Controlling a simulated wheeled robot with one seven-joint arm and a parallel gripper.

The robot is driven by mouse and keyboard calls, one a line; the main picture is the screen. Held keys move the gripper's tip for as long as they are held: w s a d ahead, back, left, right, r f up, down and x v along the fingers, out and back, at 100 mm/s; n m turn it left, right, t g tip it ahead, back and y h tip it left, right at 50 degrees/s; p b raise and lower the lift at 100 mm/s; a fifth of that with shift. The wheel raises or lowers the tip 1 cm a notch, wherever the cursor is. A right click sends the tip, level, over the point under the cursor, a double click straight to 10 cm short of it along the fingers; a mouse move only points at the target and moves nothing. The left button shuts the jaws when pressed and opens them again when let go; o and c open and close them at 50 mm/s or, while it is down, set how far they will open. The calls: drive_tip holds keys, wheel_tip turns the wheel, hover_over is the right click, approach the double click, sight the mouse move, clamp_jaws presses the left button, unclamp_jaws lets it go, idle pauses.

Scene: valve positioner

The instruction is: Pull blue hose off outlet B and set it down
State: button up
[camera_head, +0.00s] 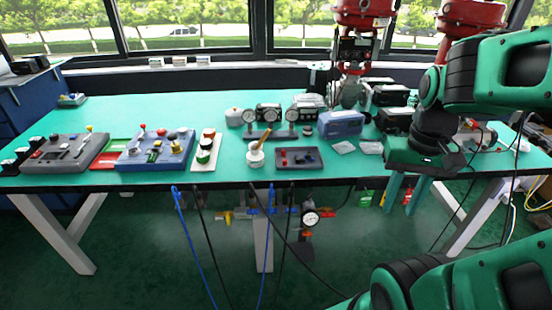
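A blue hose (187,235) hangs from the table's front edge at the left and runs down to the bottom of the picture. A second blue hose (264,270) hangs near the middle, by the pipework under the table. Which outlet either hose belongs to cannot be told, and no label for outlet B is legible. My gripper (397,212) is at the right, by the table's front edge, pointing down. Its two green fingers stand apart with nothing seen between them. It is well to the right of both hoses.
The green table (120,110) carries control boxes (155,148), gauges (268,115) and a blue instrument (340,122). Red valve actuators (362,12) stand behind. Under the front edge are pipe fittings with a gauge (311,217) and dark cables (206,240).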

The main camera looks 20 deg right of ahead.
drive_tip(key=shift+w+a, duration=0.25)
drive_tip(key=shift+w, duration=0.35)
drive_tip(key=shift+o, duration=0.9)
drive_tip(key=n+t+y, duration=0.2)
drive_tip(key=n, duration=1.4)
approach(272, 190)
drive_tip(key=x, duration=1)
drive_tip(key=shift+a+f, duration=0.1)
drive_tip(key=shift+f, duration=0.25)
clamp_jaws()
